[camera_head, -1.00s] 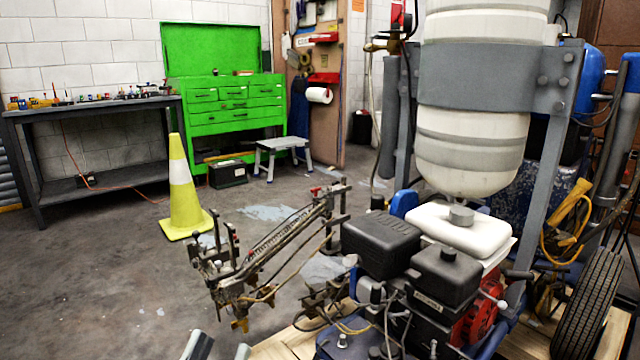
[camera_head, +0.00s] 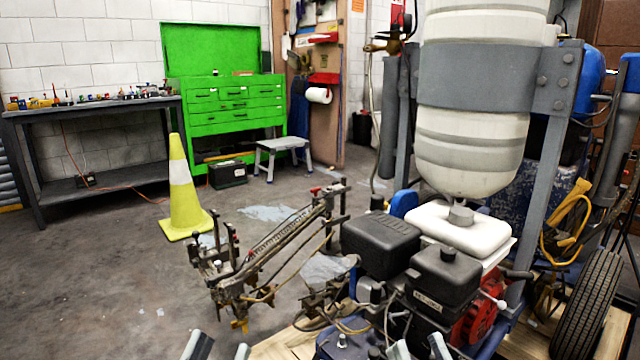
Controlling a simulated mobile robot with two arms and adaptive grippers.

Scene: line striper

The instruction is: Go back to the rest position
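My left gripper (camera_head: 220,350) shows only as two pale grey fingertips at the bottom edge, left of centre. They stand apart with nothing seen between them. My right gripper (camera_head: 420,349) shows as two similar fingertips at the bottom edge, right of centre, also apart, in front of the engine. The rest of both grippers and both arms is below the picture. The line striper (camera_head: 470,85) fills the right side, with its white tank, black and red engine (camera_head: 440,285) and a long metal front arm (camera_head: 285,240) reaching left.
A yellow cone (camera_head: 184,200) stands on the floor at left, before a dark workbench (camera_head: 95,105). A green tool chest (camera_head: 235,105), a grey step stool (camera_head: 283,148) and a black battery box (camera_head: 228,174) are behind. The floor at lower left is clear.

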